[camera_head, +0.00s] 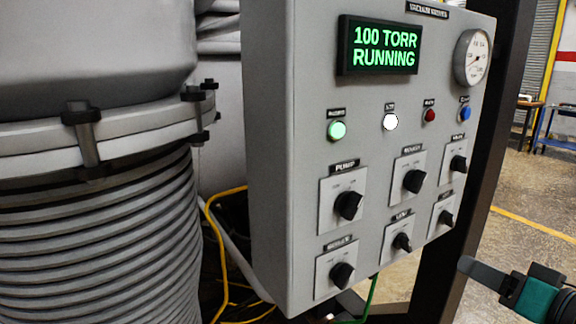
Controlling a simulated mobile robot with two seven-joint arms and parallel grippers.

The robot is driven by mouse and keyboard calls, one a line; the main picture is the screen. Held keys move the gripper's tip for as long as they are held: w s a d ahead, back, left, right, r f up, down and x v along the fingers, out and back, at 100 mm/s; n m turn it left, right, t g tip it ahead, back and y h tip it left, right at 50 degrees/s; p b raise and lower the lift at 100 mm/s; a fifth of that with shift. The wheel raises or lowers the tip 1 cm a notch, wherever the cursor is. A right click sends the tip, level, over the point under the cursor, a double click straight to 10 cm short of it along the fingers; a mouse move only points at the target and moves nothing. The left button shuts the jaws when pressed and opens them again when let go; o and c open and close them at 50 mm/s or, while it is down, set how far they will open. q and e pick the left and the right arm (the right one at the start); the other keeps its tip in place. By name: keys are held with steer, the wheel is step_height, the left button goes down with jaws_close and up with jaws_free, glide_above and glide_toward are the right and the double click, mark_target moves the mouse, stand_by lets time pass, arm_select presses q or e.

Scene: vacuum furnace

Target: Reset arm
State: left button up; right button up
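My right gripper (484,272) shows at the lower right edge, dark with a teal part (535,297) behind it. It points left toward the lower right side of the grey control panel (300,80) and appears apart from the knobs. Its fingers overlap from this angle, so I cannot tell whether it is open or shut. Nothing can be seen held in it. The rest of the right arm is cut off by the picture edge. My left gripper is not in view.
The panel has a display (380,46) reading "100 TORR RUNNING", a round gauge (471,57), lamps and several black knobs. A ribbed grey vessel (95,240) stands at left. Yellow cables (216,235) run below. Open floor (520,185) lies at right.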

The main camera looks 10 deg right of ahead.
step_height(320, 180, down, 13)
steer(key=a+g+h, duration=0.2)
steer(key=s+a+f+n+g, duration=0.1)
steer(key=s+a+f+n, duration=0.2)
steer(key=a+f, duration=0.5)
steer(key=s+a+f+n+g, duration=0.1)
steer(key=s+a+f+n, duration=0.2)
steer(key=a+f, duration=0.6)
steer(key=s, duration=0.2)
steer(key=shift+s+f+g+y, duration=0.3)
steer(key=shift+s+g, duration=0.1)
stand_by(4.9)
